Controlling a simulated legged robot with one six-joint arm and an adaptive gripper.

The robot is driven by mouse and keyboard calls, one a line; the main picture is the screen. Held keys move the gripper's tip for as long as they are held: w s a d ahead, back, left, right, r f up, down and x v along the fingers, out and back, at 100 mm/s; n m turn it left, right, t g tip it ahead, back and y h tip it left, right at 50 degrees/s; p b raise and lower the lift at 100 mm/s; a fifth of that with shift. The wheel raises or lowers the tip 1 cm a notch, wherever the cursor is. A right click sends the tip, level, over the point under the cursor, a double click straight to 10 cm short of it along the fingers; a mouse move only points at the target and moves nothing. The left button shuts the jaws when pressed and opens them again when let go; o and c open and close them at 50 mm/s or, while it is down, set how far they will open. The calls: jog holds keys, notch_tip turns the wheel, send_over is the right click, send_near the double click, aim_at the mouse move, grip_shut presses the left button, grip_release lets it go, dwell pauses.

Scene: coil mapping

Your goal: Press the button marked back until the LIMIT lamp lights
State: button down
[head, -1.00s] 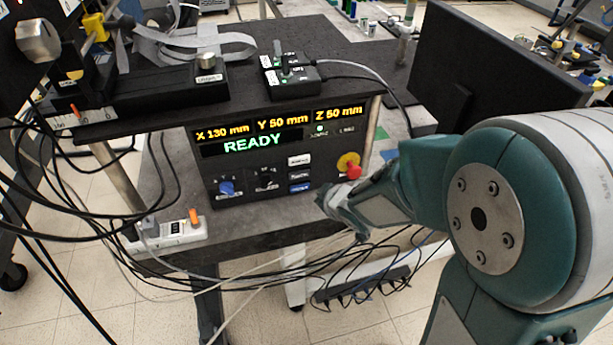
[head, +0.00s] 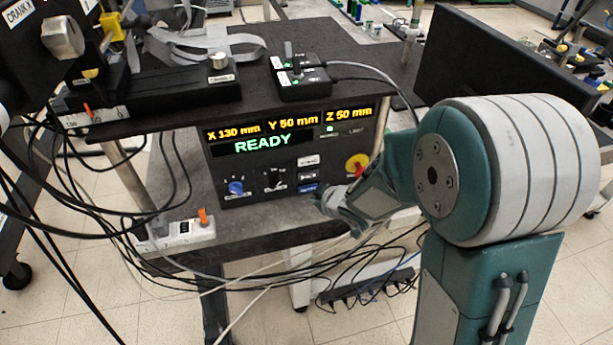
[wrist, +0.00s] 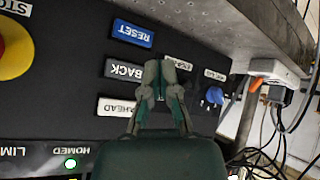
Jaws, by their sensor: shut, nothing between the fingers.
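The black BACK button (wrist: 124,70) sits between the white AHEAD button (wrist: 117,107) and the blue RESET button (wrist: 132,33) in the wrist view, where the panel appears upside down. The BACK button also shows in the head view (head: 307,176). My gripper (wrist: 160,80) is shut and empty, its tips just right of the BACK button in the wrist view. I cannot tell whether it touches the panel. In the head view my gripper (head: 321,203) is low, beside the buttons. The LIMIT label (head: 356,130) is dim, with no lit lamp seen there.
The display (head: 263,144) reads READY, with X 130, Y 50 and Z 50 mm. The HOMED lamp (head: 330,128) is green. A red and yellow stop knob (head: 357,163) is near my arm. Blue (head: 236,188) and black knobs sit left of the buttons. Cables hang below.

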aim_at(303, 182)
jog(key=w, duration=0.3)
jog(key=shift+w, duration=0.15)
jog(key=shift+w+a, duration=0.25)
jog(key=shift+w, duration=0.35)
jog(key=shift+w+a, duration=0.25)
jog(key=shift+a, duration=0.05)
jog(key=shift+d, duration=0.15)
dwell(0.4)
jog(key=shift+w+r, duration=0.15)
jog(key=shift+w, duration=0.2)
